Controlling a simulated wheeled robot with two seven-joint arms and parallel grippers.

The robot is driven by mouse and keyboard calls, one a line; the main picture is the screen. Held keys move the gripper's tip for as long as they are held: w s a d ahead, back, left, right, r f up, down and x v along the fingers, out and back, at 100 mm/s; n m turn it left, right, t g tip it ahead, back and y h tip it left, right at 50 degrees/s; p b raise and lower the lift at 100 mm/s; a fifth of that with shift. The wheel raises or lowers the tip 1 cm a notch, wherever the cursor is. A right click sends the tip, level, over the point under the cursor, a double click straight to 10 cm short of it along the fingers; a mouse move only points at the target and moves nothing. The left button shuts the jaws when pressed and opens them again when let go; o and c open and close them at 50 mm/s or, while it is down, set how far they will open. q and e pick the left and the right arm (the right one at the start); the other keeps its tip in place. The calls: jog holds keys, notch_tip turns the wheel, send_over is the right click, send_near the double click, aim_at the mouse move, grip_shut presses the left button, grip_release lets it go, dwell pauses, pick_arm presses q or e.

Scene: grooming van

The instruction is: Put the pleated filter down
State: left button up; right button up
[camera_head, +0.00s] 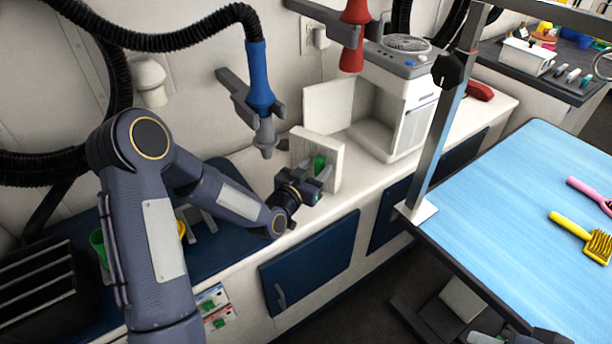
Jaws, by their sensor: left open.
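The pleated filter (325,150) is a white, thick square panel with a green tab (319,164) on its near face. It stands upright on the white counter, beside the open white machine. My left gripper (312,180) is open at the filter's near face, with its fingers close around the green tab. I cannot tell whether a finger still touches the tab. The gripper hides the lower part of the filter's face. What looks like part of my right gripper (512,337) shows at the bottom edge, too cut off to read its jaws.
The white machine (418,125) has its door panel (328,106) open behind the filter. A blue nozzle (259,80) on a black hose and a red nozzle (353,40) hang above. A blue-topped table (510,190) with a post (440,130) stands right. The counter's front strip is clear.

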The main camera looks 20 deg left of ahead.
pick_arm(q)
jog(key=shift+r+p, duration=0.55)
jog(key=shift+r, duration=0.1)
jog(key=shift+s+a, duration=0.1)
jog(key=shift+s, duration=0.2)
jog(key=s+a+r+n+g+y+b, duration=0.1)
jog(key=s+a+r+g, duration=0.15)
jog(key=s, duration=0.75)
jog(key=s+a+r+n+g+y+b, duration=0.15)
jog(key=s+a+g, duration=0.25)
jog(key=s, duration=0.5)
jog(key=s+d+n+g+h, duration=0.1)
jog(key=s+g, duration=0.1)
jog(key=s, duration=0.6)
jog(key=s+d+r+n+g+h, duration=0.1)
jog(key=s+d+g, duration=0.1)
jog(key=s, duration=0.6)
jog(key=shift+r, duration=0.15)
jog(key=shift+g, duration=0.25)
